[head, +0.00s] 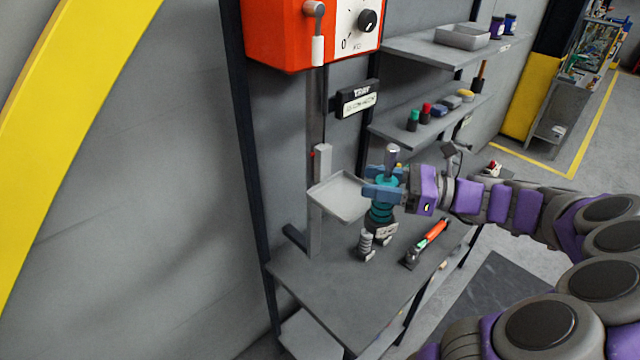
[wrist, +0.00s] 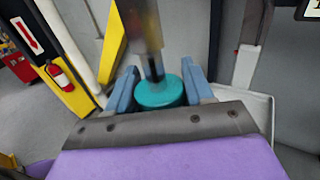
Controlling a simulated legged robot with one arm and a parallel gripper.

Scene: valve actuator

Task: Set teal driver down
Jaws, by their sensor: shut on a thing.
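The teal driver (head: 381,213) is upright above the grey bench, with a metal shaft rising from its top. My gripper (head: 383,190) reaches in from the right, and its blue fingers are shut around the driver's upper part. In the wrist view the teal body (wrist: 158,93) sits between the two blue fingers (wrist: 160,88), with a blurred shaft in front of it. A grey labelled block (head: 384,232) shows just under the driver; I cannot tell whether they touch.
The bench (head: 330,300) also holds a grey ribbed piece (head: 366,245) and an orange-handled tool (head: 430,237). A grey tray (head: 339,198) is fixed on the post just left of the driver. Shelves (head: 440,115) with small items stand behind. The bench's front left is clear.

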